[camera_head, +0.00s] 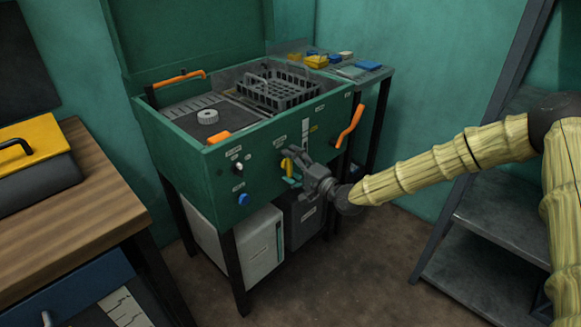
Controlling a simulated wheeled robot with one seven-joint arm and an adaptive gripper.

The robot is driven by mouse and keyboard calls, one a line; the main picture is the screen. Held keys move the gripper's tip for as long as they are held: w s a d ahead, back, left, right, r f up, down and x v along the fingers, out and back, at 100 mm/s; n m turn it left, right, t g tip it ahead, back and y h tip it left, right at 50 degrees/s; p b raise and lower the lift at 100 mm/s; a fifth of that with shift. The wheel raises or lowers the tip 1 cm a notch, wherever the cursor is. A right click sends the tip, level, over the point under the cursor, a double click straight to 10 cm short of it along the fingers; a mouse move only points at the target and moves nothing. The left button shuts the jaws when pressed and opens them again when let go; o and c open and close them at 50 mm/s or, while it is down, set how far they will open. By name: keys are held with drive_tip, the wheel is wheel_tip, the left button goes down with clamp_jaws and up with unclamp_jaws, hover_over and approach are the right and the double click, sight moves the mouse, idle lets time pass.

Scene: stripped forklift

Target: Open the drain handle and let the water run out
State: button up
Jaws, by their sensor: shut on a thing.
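A green parts-washer cabinet (215,180) stands against the wall, with controls on its front panel. My gripper (297,164) is at the middle of that panel, shut on a small yellow handle (285,164). My fingers partly hide the handle, so its exact angle is hard to tell. A small teal piece (291,182) shows just below it. No running water shows. An orange handle (350,126) sits at the right end of the front, apart from my gripper.
A dark basket (278,90) and a round grey knob (208,116) are on the cabinet's top. A white container (250,245) stands underneath. A wooden bench (80,200) is at the left, metal shelving (490,220) at the right. The floor between is clear.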

idle(0.3)
drive_tip(key=o, duration=0.9)
drive_tip(key=shift+o, duration=0.2)
drive_tip(key=v, duration=1.2)
